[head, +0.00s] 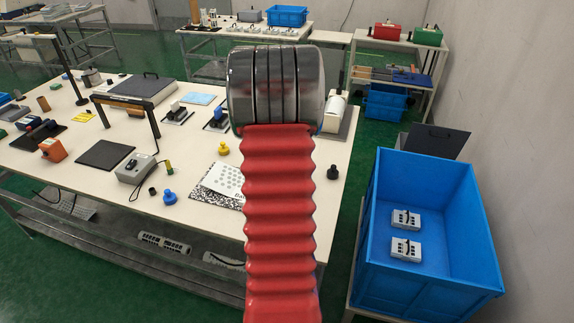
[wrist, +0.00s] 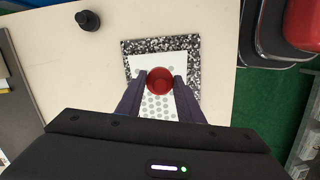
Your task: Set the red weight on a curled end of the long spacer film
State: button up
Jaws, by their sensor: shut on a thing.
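The red weight (wrist: 159,80) is between the two dark fingers of my gripper (wrist: 161,88) in the wrist view, and they are shut on it. It is over the upper part of the white spacer film with grey dots (wrist: 158,108). I cannot tell whether the weight touches the film. The film lies on a black-and-white speckled board (wrist: 191,45). In the head view the film (head: 226,180) and the board (head: 213,200) show left of my red arm, which hides their right side, the gripper and the red weight. Which film end curls up is unclear.
A black weight (head: 332,172) stands right of my arm, near the table's right edge. A blue weight (head: 169,197) and a yellow weight (head: 223,148) stand left of it. A grey box with a cable (head: 136,169) is farther left. A blue bin (head: 385,240) stands right of the table.

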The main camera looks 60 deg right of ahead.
jog(key=shift+f, duration=0.15)
jog(key=shift+f, duration=2.6)
jog(key=shift+f, duration=2.1)
jog(key=o, duration=1.3)
notch_tip(320, 180, up, 14)
jog(key=w, duration=0.2)
jog(key=shift+f, duration=0.25)
jog(key=shift+d, duration=0.1)
